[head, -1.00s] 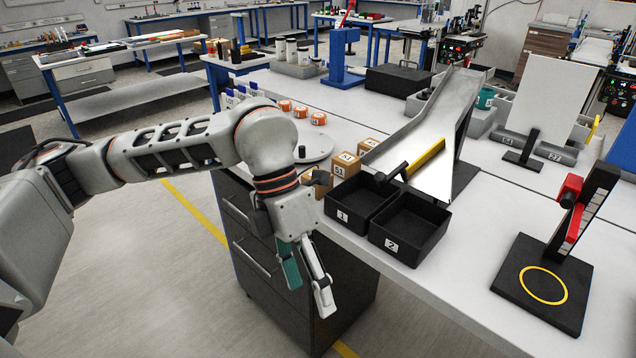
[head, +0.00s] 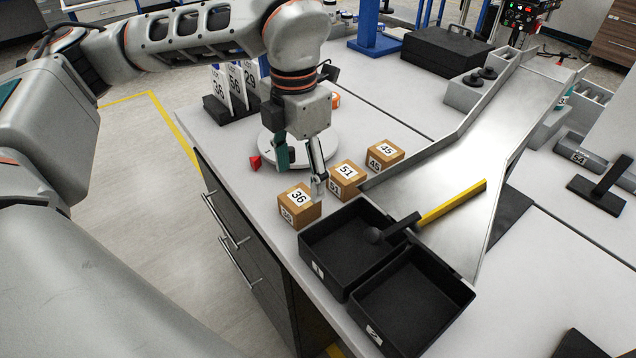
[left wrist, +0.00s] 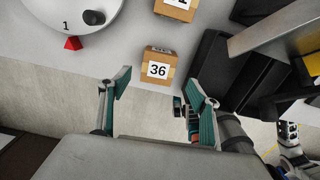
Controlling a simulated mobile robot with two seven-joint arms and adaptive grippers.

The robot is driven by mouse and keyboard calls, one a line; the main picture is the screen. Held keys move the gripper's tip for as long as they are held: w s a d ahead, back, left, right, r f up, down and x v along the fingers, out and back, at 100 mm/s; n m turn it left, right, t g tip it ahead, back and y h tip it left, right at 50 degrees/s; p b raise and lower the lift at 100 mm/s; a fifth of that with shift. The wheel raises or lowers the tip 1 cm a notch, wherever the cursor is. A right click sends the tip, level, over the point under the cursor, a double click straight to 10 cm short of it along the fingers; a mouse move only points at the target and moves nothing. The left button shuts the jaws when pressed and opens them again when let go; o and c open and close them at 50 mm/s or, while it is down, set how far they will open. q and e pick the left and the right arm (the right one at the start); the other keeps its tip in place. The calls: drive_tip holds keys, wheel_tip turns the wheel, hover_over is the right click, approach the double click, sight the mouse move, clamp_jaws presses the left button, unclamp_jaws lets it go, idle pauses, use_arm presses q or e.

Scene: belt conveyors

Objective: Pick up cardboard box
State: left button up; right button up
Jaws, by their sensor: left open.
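Three small cardboard boxes stand in a slanting row on the table: box 36 (head: 299,209) nearest the front edge, box 51 (head: 346,184) behind it, and box 45 (head: 385,157) farthest. My left gripper (head: 302,173) points down, open and empty, just behind and above box 36; one finger overlaps that box's back edge in the head view. In the left wrist view the open jaws (left wrist: 158,88) have box 36 (left wrist: 158,66) ahead of them, centred between the fingers and apart from them. Box 51 (left wrist: 176,8) is cut off at the top there.
A metal chute (head: 490,135) rises behind. A white round plate (head: 320,152) and a small red piece (head: 255,162) lie left of the boxes.

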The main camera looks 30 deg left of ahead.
sight(299, 198)
use_arm(q)
drive_tip(key=shift+w+f, duration=0.2)
drive_tip(key=shift+s+f, duration=0.15)
drive_tip(key=shift+f, duration=0.45)
drive_tip(key=shift+s+f, duration=0.15)
drive_tip(key=shift+f, duration=0.45)
wheel_tip(299, 198, down, 4)
drive_tip(key=shift+a+f, duration=0.15)
drive_tip(key=shift+f, duration=0.05)
drive_tip(key=shift+w+f, duration=0.1)
drive_tip(key=shift+f, duration=0.2)
use_arm(e)
drive_tip(key=shift+s+f, duration=0.3)
drive_tip(key=shift+s, duration=0.1)
use_arm(q)
drive_tip(key=shift+c, duration=0.5)
drive_tip(key=c, duration=1.2)
use_arm(e)
drive_tip(key=shift+f, duration=0.1)
